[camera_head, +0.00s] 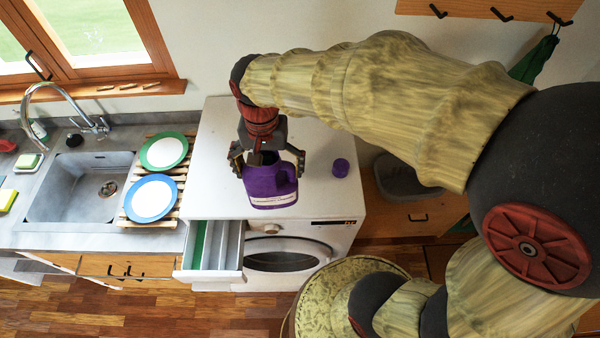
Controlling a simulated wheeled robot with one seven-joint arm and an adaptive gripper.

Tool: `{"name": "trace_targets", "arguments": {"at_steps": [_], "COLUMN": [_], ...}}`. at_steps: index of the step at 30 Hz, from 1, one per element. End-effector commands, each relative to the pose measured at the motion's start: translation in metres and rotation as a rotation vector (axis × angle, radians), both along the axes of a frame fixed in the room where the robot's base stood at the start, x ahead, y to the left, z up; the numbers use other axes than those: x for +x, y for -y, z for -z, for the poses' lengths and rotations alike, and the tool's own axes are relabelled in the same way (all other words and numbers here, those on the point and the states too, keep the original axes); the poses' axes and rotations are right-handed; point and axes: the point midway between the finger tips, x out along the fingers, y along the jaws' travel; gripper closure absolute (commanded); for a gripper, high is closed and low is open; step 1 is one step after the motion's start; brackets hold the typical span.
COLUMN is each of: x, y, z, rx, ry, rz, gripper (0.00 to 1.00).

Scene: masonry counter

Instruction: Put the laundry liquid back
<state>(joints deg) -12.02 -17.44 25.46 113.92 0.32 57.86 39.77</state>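The laundry liquid is a purple bottle (270,188) with a white label, at the front middle of the white washing machine top (222,135). Its mouth looks uncapped. The detergent drawer (238,262) is pulled out at the machine's front left.
Left of the machine, a wooden rack (172,219) holds a green-rimmed plate (164,152) and a blue-rimmed plate (151,199) beside the sink (72,203). A grey basin (400,176) is at the right. The machine top's back left is clear.

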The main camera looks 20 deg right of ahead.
Motion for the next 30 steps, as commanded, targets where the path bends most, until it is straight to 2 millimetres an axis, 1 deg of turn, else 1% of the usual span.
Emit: {"name": "trace_targets", "arguments": {"at_steps": [1,9,13,17,26,28,30], "x": [0.000,-0.001,0.007,0.022,0.065,0.074,0.081], "y": [-0.001,0.000,0.006,0.018,0.050,0.057,0.061], "z": [-0.002,-0.002,0.002,0.011,0.034,0.041,0.052], "rx": [0.002,0.002,0.002,0.001,0.001,0.001,0.001], "ry": [0.005,0.004,0.003,0.001,0.002,0.000,0.001], "rz": [0.019,0.099,0.115,0.118,0.117,0.116,0.115], "gripper": [0.66,0.66,0.66,0.66,0.66,0.66,0.66]}}
